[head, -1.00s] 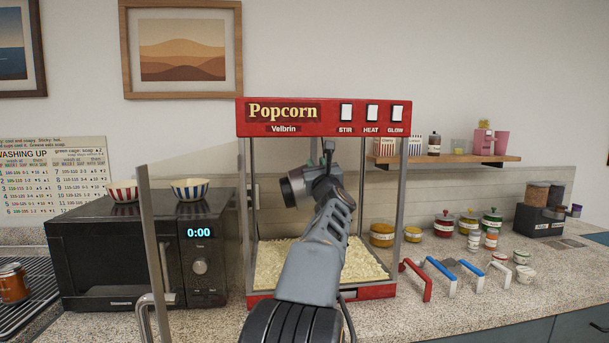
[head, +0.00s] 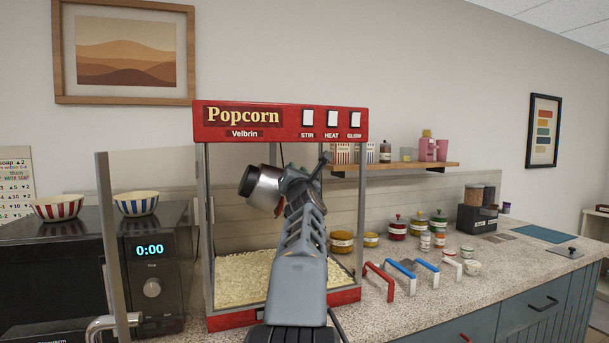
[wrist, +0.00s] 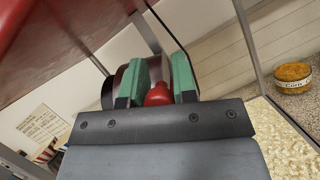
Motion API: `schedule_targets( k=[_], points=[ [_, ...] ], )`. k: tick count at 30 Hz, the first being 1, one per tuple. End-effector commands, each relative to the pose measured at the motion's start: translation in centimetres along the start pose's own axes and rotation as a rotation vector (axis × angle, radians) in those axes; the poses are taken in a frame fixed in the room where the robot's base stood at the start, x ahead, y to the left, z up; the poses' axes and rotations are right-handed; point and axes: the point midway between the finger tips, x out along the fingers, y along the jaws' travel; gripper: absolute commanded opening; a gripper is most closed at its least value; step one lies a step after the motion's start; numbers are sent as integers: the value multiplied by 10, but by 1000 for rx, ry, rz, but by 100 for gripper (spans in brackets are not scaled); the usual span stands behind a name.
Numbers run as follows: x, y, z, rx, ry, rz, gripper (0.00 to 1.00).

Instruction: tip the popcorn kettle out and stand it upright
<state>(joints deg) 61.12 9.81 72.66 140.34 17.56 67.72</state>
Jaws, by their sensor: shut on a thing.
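The popcorn kettle (head: 269,190) is a shiny metal pot hanging inside the red popcorn machine (head: 282,121). It lies tilted on its side, its dark end pointing left and slightly up. I cannot tell whether that end is its mouth. My gripper, in the wrist view (wrist: 158,78), has its green pads shut on the kettle's red handle knob (wrist: 158,95). Popcorn (head: 245,280) covers the machine's floor below.
A glass door panel (head: 112,225) stands open at the front left. A black microwave (head: 153,255) with two striped bowls is beyond it. Several coloured handles (head: 379,282) and jars (head: 397,228) stand on the counter to the right. Metal posts frame the machine.

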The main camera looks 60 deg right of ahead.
Motion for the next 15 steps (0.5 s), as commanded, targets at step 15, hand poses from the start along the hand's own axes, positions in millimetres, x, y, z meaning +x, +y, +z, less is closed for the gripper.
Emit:
schedule_targets(
  k=[15],
  points=[
    [0, -2, -9, 13, 15, -9, 30]
  ],
)
